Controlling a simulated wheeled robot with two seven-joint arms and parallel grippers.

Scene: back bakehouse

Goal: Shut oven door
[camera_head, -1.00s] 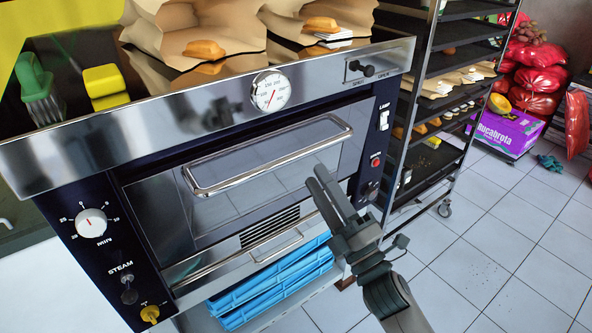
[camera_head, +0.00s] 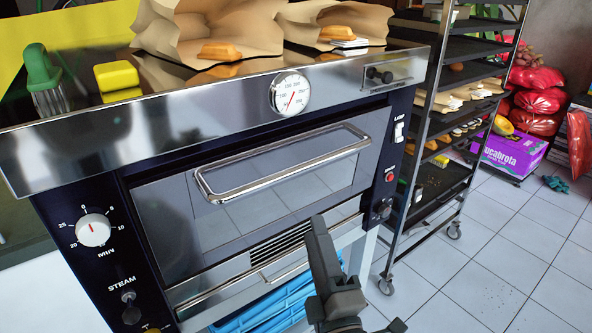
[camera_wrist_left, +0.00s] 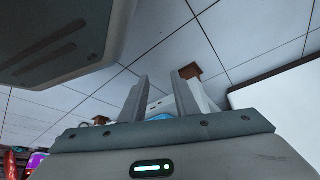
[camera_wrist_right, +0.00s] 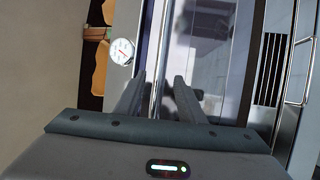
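The oven door (camera_head: 265,205) is a dark glass panel with a long chrome handle (camera_head: 285,168) near its top. It stands upright in the oven front (camera_head: 378,165); I cannot tell whether a slight gap is left. My right gripper (camera_head: 322,232) is in front of the oven, low in the head view, over the vents. In the right wrist view its open fingers (camera_wrist_right: 162,85) point at the oven, with a chrome bar, apparently the door handle (camera_wrist_right: 158,50), between them in the picture. No contact is visible. My left gripper (camera_wrist_left: 160,90) shows only in its wrist view, open and empty.
A wheeled rack (camera_head: 428,95) stands close at the right. Blue trays (camera_head: 285,308) are below.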

